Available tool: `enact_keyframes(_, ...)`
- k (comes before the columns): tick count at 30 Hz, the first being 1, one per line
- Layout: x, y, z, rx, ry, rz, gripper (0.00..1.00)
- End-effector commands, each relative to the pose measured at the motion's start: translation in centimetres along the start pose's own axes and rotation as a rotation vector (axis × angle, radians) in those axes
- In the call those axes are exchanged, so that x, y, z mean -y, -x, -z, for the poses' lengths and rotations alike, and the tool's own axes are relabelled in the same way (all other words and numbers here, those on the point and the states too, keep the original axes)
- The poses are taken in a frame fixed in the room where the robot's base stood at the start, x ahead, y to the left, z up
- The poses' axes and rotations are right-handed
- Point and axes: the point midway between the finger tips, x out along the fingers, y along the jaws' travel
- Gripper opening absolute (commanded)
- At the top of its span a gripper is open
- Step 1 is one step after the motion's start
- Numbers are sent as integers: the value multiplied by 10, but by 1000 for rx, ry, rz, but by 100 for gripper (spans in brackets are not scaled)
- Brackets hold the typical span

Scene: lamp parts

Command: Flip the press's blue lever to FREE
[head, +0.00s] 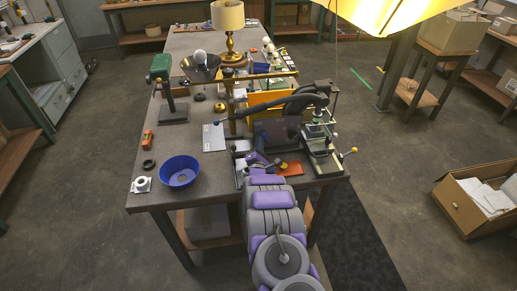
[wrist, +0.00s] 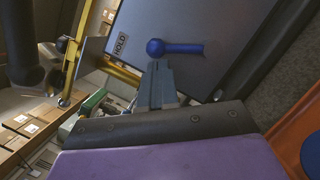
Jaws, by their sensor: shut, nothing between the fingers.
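The blue lever (wrist: 178,48) shows in the wrist view on a grey panel (wrist: 235,20) of the press. It lies sideways in the picture, with its round knob at the left end, towards a label reading HOLD (wrist: 120,44). No FREE label shows. My gripper (wrist: 160,68) is shut and empty, its fingertips just below the knob; I cannot tell whether they touch it. In the head view the press (head: 283,125) stands at the near right of the workbench, and my arm reaches up to it from below. The lever cannot be made out there.
A blue bowl (head: 180,171) and a white fitting (head: 141,184) sit at the bench's near left. A brass lamp (head: 229,30) and a green-headed stand (head: 167,90) are farther back. An orange piece (head: 291,169) lies beside my arm. Open floor lies left of the bench.

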Motion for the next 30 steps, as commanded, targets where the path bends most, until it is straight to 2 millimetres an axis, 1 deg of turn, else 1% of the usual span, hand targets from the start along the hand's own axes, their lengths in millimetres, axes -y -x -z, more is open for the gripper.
enact_keyframes(13,0,-1,-1,0,-7,3,0)
enact_keyframes(30,-3,-4,-9,0,-116,37,0)
